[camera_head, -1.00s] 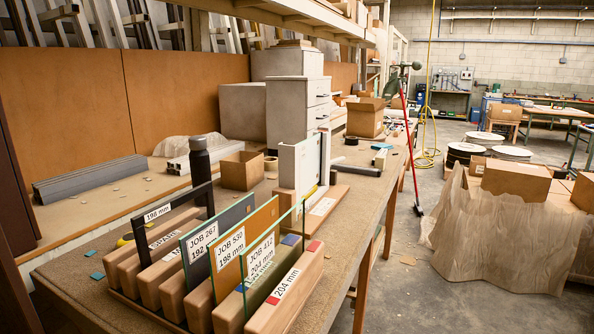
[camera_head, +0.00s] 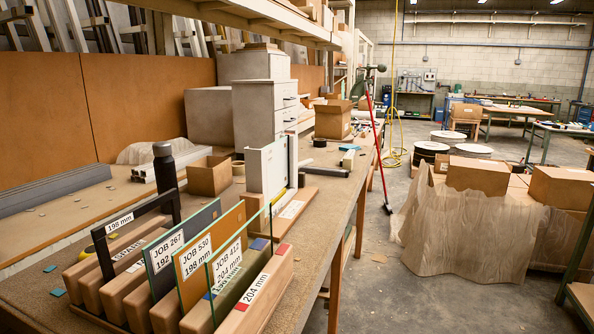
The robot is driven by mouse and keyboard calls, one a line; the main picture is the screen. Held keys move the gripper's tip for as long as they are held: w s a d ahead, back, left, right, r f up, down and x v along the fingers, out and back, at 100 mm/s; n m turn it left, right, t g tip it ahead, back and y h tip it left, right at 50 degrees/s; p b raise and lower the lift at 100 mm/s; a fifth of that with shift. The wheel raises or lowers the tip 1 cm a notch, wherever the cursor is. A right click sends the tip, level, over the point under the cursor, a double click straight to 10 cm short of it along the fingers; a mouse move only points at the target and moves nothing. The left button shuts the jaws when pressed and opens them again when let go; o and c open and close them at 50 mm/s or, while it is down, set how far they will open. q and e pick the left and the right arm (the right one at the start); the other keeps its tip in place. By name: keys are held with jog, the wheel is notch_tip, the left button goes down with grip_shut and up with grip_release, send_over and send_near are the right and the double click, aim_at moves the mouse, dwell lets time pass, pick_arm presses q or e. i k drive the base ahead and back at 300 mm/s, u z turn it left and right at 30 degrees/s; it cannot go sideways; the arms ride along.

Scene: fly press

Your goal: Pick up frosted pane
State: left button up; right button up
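Several panes stand upright in a slotted wooden rack (camera_head: 262,296) at the front of the bench. The nearest pane, labelled JOB 412, 204 mm (camera_head: 228,262), is see-through with green edges. Behind it stand an orange-brown pane labelled JOB 530, 198 mm (camera_head: 228,228) and a dark grey pane labelled JOB 267 (camera_head: 206,222). A black frame labelled 198 mm (camera_head: 150,208) stands at the rack's left. I cannot tell which pane is frosted. Neither of my grippers is in view.
A white upright fixture (camera_head: 268,168) stands on the bench behind the rack. A dark bottle (camera_head: 166,178) and an open cardboard box (camera_head: 210,176) are close behind the panes. Grey drawers (camera_head: 262,112) stand farther back. The floor right of the bench (camera_head: 375,280) is mostly clear.

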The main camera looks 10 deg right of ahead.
aim_at(277, 153)
jog(key=z, duration=1.85)
jog(key=i, duration=3.6)
jog(key=u, duration=3.25)
